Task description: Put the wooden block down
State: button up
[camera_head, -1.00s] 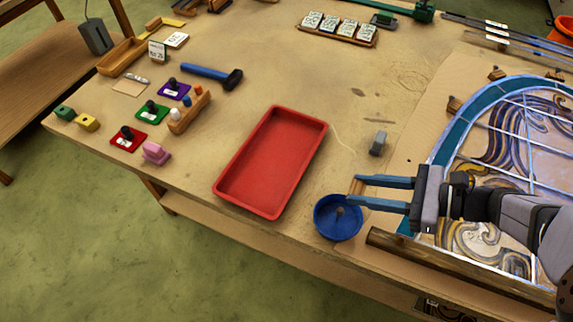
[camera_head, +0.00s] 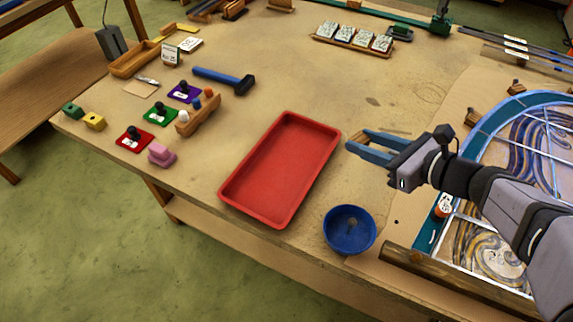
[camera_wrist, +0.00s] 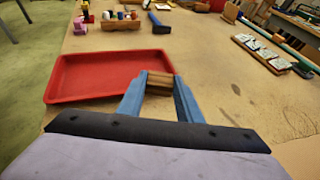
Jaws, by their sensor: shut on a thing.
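The wooden block (camera_wrist: 160,82) is small and brown and sits between the fingertips of my gripper (camera_wrist: 159,86) in the wrist view. My gripper (camera_head: 362,146) is shut on it, with blue fingers pointing left in the head view. The fingertips are just right of the upper right rim of the red tray (camera_head: 283,170), over the bare table (camera_head: 330,85). The block is mostly hidden by the fingers in the head view. I cannot tell whether the block touches the table or hangs just above it.
The red tray is empty. A blue bowl (camera_head: 349,231) stands near the front edge. A blue hammer (camera_head: 224,80) and several small coloured pieces lie to the left. The leaded panel (camera_head: 535,135) is at the right. The table beyond the gripper is clear.

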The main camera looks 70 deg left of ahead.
aim_at(355, 178)
jog(key=shift+f+p, duration=0.5)
jog(key=shift+f, duration=4.5)
jog(key=shift+f, duration=0.2)
jog(key=o, duration=1)
jog(key=shift+r, duration=0.15)
jog(key=shift+d+r, duration=0.1)
jog(key=shift+d, duration=0.05)
jog(key=b+v, duration=0.1)
jog(key=v, duration=1)
jog(key=shift+w+d+r+b, duration=0.1)
jog(key=shift+d+r+b, duration=0.2)
jog(key=shift+b, duration=0.1)
